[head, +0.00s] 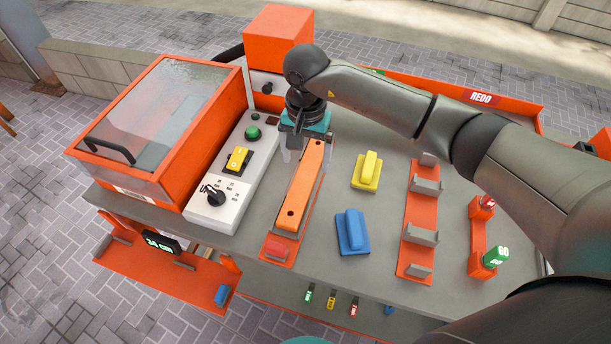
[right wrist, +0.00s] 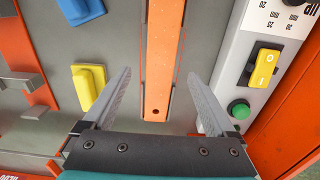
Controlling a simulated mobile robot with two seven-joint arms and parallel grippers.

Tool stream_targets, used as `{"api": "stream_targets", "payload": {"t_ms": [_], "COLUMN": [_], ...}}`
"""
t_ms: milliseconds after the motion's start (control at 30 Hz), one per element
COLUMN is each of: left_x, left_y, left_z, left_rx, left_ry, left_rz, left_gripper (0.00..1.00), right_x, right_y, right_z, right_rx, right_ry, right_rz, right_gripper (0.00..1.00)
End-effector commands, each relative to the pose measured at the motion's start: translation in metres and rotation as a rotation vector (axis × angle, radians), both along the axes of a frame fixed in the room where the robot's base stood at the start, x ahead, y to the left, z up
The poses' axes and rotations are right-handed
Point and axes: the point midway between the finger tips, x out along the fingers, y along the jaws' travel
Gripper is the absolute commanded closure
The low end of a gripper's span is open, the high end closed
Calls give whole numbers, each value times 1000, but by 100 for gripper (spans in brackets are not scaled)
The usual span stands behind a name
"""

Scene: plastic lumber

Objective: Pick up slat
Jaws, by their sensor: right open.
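The slat (head: 301,187) is a long flat orange bar with a dark hole near each end, lying in a holder on the grey bench. The holder's red end (head: 279,249) shows at the front. My right gripper (head: 304,152) is above the slat's far end. In the right wrist view the slat (right wrist: 162,60) runs between the two open fingers of my right gripper (right wrist: 160,95), with a gap on each side. The jaws hold nothing. How high the fingertips are above the slat is hard to tell.
Left of the slat are a white control panel (head: 212,212) and an orange machine with a clear lid (head: 158,105). Right of it are a yellow block (head: 366,171), a blue block (head: 352,232) and an orange rack with grey brackets (head: 414,235). Bare bench lies between them.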

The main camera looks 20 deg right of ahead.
Motion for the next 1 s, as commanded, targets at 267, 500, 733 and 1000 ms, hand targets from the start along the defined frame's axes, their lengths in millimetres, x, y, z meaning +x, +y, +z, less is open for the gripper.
{"api": "stream_targets", "payload": {"t_ms": [267, 500, 733, 1000], "left_x": [9, 5, 1, 1], "left_y": [-1, -1, -1, -1], "left_z": [1, 0, 0, 0], "left_rx": [-3, -2, -2, -1], "left_ry": [-17, -10, -4, -2], "left_rz": [0, -1, -1, -1], "left_gripper": [45, 45, 45, 45], "right_x": [-2, 0, 0, 0], "right_y": [2, 1, 1, 1], "right_z": [-39, -52, -52, -51], "right_rx": [2, 0, 1, 0], "right_ry": [6, 1, 1, 1], "right_rz": [-1, -1, 0, 0], "right_gripper": [9, 9, 19, 49]}}
